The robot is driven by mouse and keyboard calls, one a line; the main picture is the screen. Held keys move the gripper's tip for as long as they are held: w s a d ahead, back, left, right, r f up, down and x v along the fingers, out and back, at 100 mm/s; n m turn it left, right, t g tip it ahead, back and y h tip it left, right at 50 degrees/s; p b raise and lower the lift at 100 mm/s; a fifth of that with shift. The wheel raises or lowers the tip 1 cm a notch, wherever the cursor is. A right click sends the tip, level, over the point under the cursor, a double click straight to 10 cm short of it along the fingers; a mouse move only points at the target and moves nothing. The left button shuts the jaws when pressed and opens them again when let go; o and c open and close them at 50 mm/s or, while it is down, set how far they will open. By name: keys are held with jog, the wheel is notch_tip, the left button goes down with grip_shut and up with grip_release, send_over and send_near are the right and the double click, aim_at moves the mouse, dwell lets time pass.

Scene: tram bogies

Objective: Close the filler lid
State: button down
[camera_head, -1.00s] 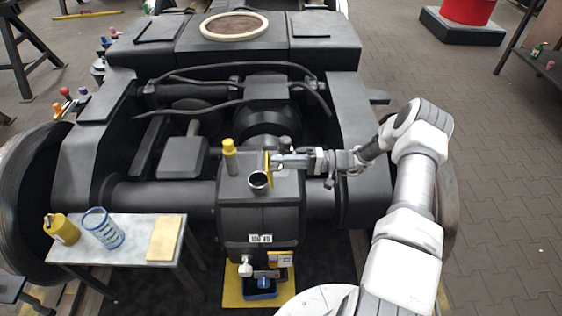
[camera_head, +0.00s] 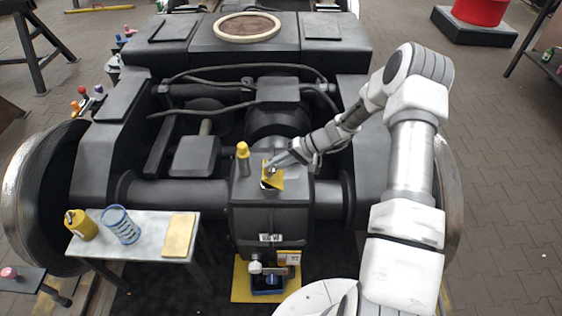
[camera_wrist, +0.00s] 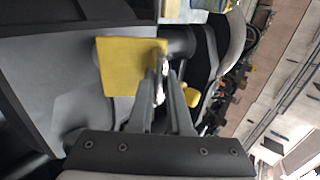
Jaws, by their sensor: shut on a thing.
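The yellow filler lid (camera_head: 273,178) is on top of the dark gearbox housing (camera_head: 270,222) in the head view. It is tilted over the round filler neck (camera_head: 268,186), whose opening is now mostly hidden behind it. In the wrist view the lid (camera_wrist: 130,66) shows as a flat yellow plate, with my gripper (camera_wrist: 163,75) at its edge. My gripper (camera_head: 275,165) also shows in the head view, reaching in from the upper right, shut on the lid.
A yellow-capped post (camera_head: 242,158) stands just left of the lid. Black hoses (camera_head: 215,82) run behind the housing.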

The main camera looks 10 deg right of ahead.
jog(key=a+h, duration=0.2)
jog(key=h, duration=0.1)
jog(key=shift+w+a+f+g+h+p, duration=0.3)
jog(key=shift+a+f+g+p, duration=0.1)
jog(key=a+f+h, duration=0.1)
jog(key=f+h, duration=0.1)
jog(key=shift+w+a+f+g+h, duration=0.15)
jog(key=shift+a+f+g+h, duration=0.15)
jog(key=shift+a+h, duration=0.1)
jog(key=shift+a+f, duration=0.1)
jog(key=c, duration=1.1)
grip_release()
jog(key=p+v, duration=0.3)
jog(key=v, duration=1.4)
